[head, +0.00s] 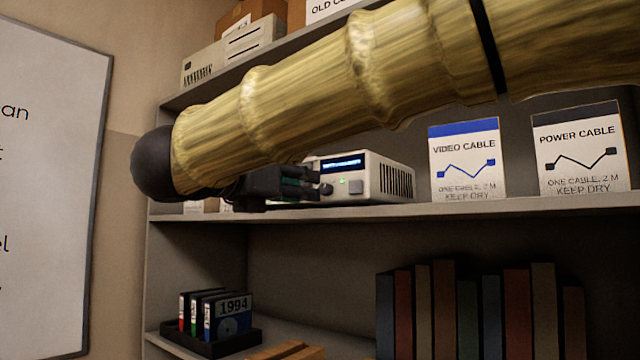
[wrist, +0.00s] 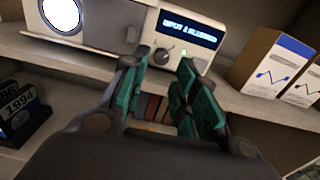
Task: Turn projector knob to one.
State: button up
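The projector (head: 385,178) is a pale box with a lit blue display, standing on the middle shelf. It also fills the top of the wrist view (wrist: 205,55), where its bright round lens (wrist: 62,14) is at the left. Its dark knob (wrist: 163,55) sits below and left of the display, whose text I cannot read clearly. The knob's setting is too small to tell. My gripper (wrist: 166,61) is open, with its green-padded fingers on either side of the knob in the wrist view. I cannot tell whether they touch it. In the head view my gripper (head: 290,185) partly covers the projector's front.
The shelf (head: 470,208) edge runs just below the gripper. The video cable box (head: 465,155) and power cable box (head: 580,150) stand right of the projector. Below are a tray of 1994 disk cases (head: 215,318) and several books (head: 445,310). A whiteboard (head: 45,200) is at left.

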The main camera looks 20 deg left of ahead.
aim_at(323, 190)
jog(key=shift+p+x, duration=0.8)
jog(key=shift+x, duration=1.9)
grip_shut()
